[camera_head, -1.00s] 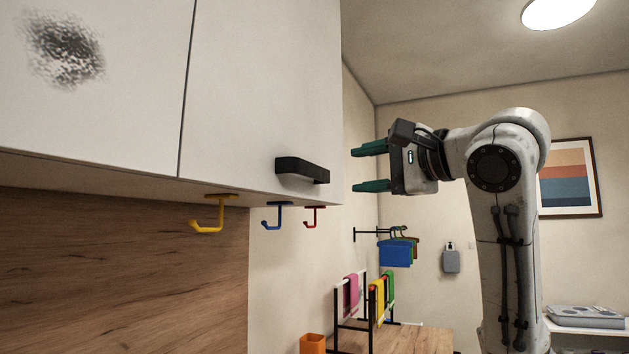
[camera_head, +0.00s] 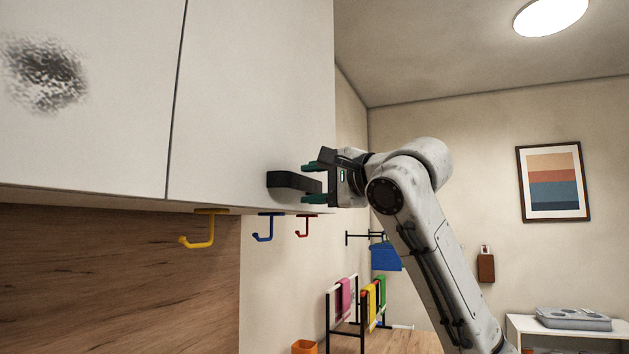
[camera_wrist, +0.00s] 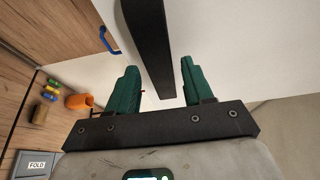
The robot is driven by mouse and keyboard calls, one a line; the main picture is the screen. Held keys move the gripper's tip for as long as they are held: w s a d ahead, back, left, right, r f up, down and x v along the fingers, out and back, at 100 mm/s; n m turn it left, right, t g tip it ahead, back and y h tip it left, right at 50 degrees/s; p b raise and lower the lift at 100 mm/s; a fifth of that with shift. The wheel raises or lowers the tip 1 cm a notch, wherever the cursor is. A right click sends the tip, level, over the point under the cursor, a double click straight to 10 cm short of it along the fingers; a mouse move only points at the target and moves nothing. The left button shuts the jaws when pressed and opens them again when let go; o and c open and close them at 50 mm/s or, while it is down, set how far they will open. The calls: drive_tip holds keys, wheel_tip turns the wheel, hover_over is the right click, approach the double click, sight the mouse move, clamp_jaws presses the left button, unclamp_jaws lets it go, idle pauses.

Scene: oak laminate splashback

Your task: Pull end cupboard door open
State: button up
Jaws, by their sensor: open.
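The end cupboard door (camera_head: 250,90) is a white panel at the right end of the wall cupboards and looks closed. Its black bar handle (camera_head: 291,182) is near the door's lower right. My gripper (camera_head: 312,182) is open at the handle's right end, with one green finger above and one below in the head view. In the wrist view the handle (camera_wrist: 151,45) runs between the two spread fingers of my gripper (camera_wrist: 156,88), with gaps on both sides. I cannot see the fingers closed on it.
Yellow (camera_head: 203,230), blue (camera_head: 266,227) and red (camera_head: 305,225) hooks hang under the cupboard, close below the handle. A drying rack with coloured cloths (camera_head: 343,300) and an orange cup (camera_head: 305,347) stand lower down. The room to the right of the door is open.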

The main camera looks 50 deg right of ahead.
drive_tip(key=shift+c, duration=0.3)
clamp_jaws()
idle(0.4)
